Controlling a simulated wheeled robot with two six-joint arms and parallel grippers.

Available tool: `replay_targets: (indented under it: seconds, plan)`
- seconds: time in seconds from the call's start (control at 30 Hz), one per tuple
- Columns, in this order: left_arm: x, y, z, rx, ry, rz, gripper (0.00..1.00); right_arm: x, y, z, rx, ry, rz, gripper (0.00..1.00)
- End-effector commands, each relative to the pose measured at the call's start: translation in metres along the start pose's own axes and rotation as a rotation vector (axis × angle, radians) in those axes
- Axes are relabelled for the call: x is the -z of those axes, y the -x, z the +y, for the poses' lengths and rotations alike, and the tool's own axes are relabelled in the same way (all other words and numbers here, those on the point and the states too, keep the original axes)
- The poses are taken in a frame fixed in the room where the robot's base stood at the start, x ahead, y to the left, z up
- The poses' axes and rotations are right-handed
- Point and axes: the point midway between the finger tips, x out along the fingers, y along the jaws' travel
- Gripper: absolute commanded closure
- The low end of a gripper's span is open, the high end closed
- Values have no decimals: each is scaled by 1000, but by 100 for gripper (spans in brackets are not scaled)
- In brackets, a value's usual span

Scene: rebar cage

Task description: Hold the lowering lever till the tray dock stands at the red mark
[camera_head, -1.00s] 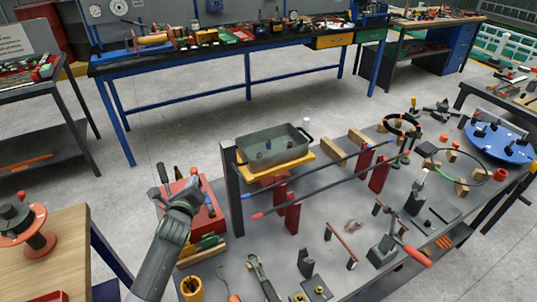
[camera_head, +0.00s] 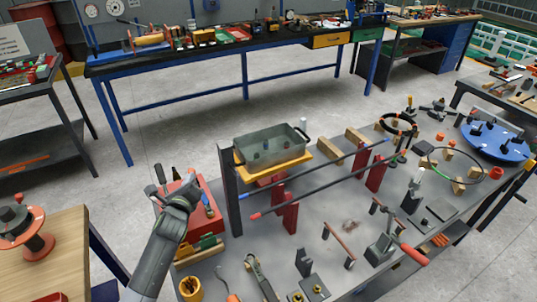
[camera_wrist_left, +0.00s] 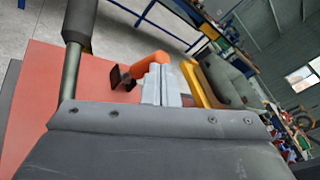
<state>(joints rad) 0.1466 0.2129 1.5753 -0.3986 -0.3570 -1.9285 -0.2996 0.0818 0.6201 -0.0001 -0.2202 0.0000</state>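The tray dock (camera_head: 308,158) is a yellow platform beside a dark upright post (camera_head: 229,190), with a grey tray (camera_head: 270,148) on it. A red mark on the post cannot be made out. A red control box (camera_head: 210,228) stands left of the post; its red top fills much of the left wrist view (camera_wrist_left: 45,85). My left gripper (camera_head: 188,182) is over the box. In the wrist view its pale fingers (camera_wrist_left: 162,86) look closed together, right against an orange-handled lever (camera_wrist_left: 150,63). Whether they grip it is hidden. A dark-handled lever (camera_wrist_left: 76,25) stands to the left. My right gripper is out of view.
Long dark bars (camera_head: 325,171) cross red supports (camera_head: 286,212) right of the post. A toggle clamp with a red handle (camera_head: 413,255), wooden blocks and tools crowd the grey table. A wooden bench (camera_head: 70,245) stands at the left.

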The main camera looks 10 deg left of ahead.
Motion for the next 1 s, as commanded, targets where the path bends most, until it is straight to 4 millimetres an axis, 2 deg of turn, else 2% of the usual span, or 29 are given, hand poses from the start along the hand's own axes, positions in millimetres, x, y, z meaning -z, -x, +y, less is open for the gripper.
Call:
replay_targets:
  seconds: [1.0]
  plan:
    - [-12, -14, 2, 0, 0, 0, 100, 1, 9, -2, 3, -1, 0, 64]
